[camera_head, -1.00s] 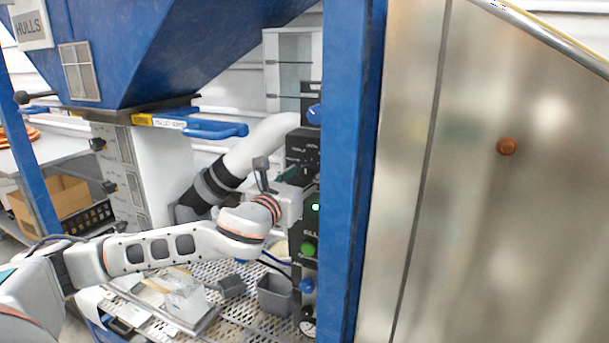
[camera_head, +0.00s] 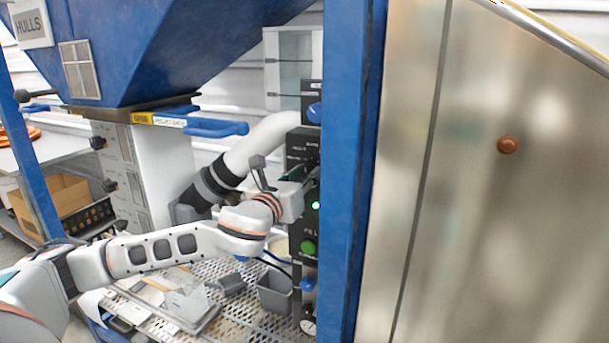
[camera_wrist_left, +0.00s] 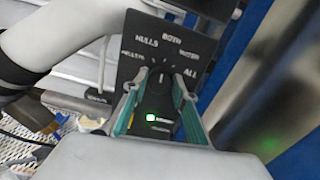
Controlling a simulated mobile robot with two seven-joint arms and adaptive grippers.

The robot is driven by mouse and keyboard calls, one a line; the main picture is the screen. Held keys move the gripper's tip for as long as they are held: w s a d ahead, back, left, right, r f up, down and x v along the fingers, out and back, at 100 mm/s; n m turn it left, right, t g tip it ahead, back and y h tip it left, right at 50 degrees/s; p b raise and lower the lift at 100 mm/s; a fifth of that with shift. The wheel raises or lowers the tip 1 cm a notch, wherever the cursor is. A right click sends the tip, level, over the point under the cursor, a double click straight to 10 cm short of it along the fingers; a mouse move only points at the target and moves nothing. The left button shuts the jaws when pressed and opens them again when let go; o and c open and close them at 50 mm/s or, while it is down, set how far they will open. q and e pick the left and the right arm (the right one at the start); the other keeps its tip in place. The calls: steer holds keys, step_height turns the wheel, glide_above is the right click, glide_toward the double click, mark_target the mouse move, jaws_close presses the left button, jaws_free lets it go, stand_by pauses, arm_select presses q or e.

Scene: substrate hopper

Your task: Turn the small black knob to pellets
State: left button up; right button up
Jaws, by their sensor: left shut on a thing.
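The small black knob (camera_wrist_left: 161,81) sits on a black panel (camera_wrist_left: 150,28) with white lettering, including a label that reads like pellets at left, hulls above it and all at right. My left gripper (camera_wrist_left: 159,88) has its teal fingers on either side of the knob and is shut on it. A pale mark on the knob points roughly up in the wrist view; its exact setting is hard to read. In the head view my left gripper (camera_head: 305,187) reaches the control column, and the knob is hidden there. My right gripper is not in view.
A green light (camera_wrist_left: 150,118) glows below the knob. A blue knob (camera_head: 314,113) is higher on the column and a green button (camera_head: 308,247) lower. A blue post (camera_head: 347,190) stands just right of the column. A white pipe (camera_head: 255,145) runs behind my arm.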

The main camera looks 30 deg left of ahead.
arm_select(q)
steer(key=n, duration=1)
steer(key=shift+n, duration=2.2)
steer(key=o, duration=1.1)
